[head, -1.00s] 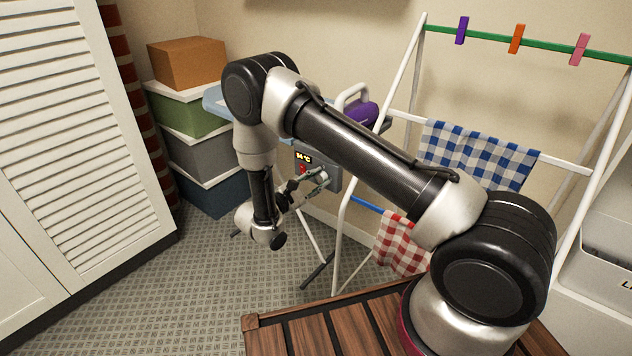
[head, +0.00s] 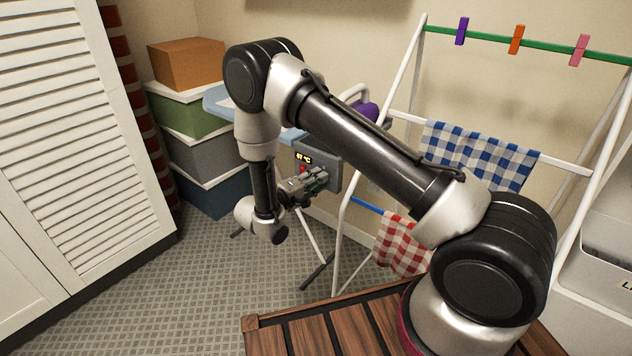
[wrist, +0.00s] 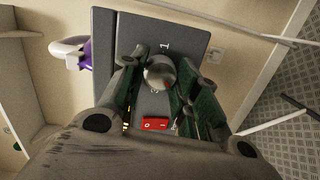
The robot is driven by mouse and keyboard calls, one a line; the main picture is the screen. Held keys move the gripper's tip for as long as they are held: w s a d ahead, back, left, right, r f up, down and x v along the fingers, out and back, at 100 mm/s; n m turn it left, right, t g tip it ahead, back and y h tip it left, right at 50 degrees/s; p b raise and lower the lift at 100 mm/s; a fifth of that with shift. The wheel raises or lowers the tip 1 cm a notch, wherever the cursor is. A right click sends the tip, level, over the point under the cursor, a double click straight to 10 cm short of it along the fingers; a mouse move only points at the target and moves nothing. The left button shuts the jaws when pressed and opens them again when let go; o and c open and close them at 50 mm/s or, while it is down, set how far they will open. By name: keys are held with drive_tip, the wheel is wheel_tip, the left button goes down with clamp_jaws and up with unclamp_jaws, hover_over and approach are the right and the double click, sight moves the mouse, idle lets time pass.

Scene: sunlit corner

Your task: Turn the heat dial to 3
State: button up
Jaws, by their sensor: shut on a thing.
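The heat dial (wrist: 159,72) is a round metallic knob on a grey control box (wrist: 107,40), which also shows in the head view (head: 333,172). My gripper (head: 325,176) is shut on the dial, with a green-padded finger on each side of it in the wrist view. A "1" is printed on the box just beyond the dial; the other marks are mostly hidden by the fingers, and I cannot tell the dial's setting. A red rocker switch (wrist: 155,124) sits close to the dial.
The box hangs by a blue ironing board (head: 216,101) with a purple iron (head: 369,111). A white drying rack (head: 400,95) with checked cloths stands close on the right. Stacked boxes (head: 205,150) are behind left. Open floor lies in front.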

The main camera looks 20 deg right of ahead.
drive_tip(key=shift+s+d+m+t+y, duration=0.1)
drive_tip(key=shift+m+t+y, duration=0.2)
drive_tip(key=shift+m, duration=1.95)
drive_tip(key=shift+s+m+t+y, duration=0.15)
drive_tip(key=shift+m+y, duration=0.25)
drive_tip(key=shift+m, duration=1.85)
drive_tip(key=shift+w+f, duration=0.1)
drive_tip(key=o, duration=1)
drive_tip(key=shift+o, duration=0.2)
drive_tip(key=v, duration=1.2)
